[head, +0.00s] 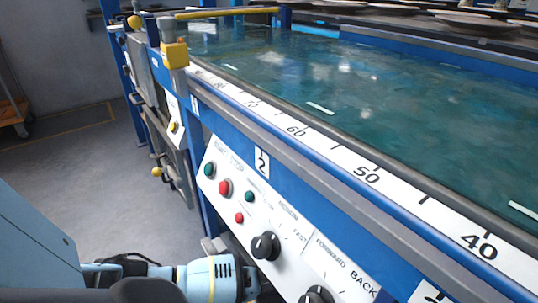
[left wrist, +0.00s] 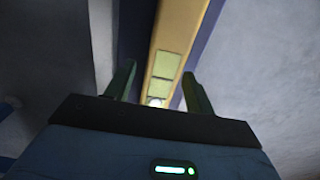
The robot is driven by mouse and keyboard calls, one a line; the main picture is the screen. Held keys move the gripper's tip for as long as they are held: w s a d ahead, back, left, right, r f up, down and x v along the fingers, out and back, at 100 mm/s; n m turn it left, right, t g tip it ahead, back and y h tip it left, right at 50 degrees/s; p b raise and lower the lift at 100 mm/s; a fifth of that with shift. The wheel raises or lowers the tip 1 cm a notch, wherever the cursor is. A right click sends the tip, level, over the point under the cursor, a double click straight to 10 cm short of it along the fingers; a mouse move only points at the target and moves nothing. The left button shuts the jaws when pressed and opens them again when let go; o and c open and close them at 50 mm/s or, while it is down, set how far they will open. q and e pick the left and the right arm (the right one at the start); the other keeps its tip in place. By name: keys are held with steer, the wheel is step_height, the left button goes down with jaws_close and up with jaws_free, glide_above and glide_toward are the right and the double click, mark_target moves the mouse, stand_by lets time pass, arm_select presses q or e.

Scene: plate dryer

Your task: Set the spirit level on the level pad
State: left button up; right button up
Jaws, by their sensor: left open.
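My left gripper (left wrist: 158,70) is open in the left wrist view, its two dark fingers apart with nothing held. Beyond and between the fingers runs a long yellow-tan bar (left wrist: 177,35) bearing two pale green squares (left wrist: 163,74) and a small bright round spot (left wrist: 155,101). I cannot tell whether this bar is the spirit level or part of the machine, or how far away it is. I cannot make out a sure spirit level or level pad in the head view. My right gripper is not in view.
A blue machine carries a wet green bed (head: 330,85) with a numbered white scale (head: 366,176) along its edge. Its control panel (head: 240,205) has knobs and buttons. A yellow-capped post (head: 174,54) stands at the corner. Grey floor (head: 70,170) is clear at left.

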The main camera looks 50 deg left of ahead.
arm_select(q)
step_height(320, 180, up, 6)
steer(key=p, duration=0.3)
steer(key=shift+r, duration=0.2)
steer(key=shift+r+p, duration=0.35)
steer(key=shift+p, duration=0.1)
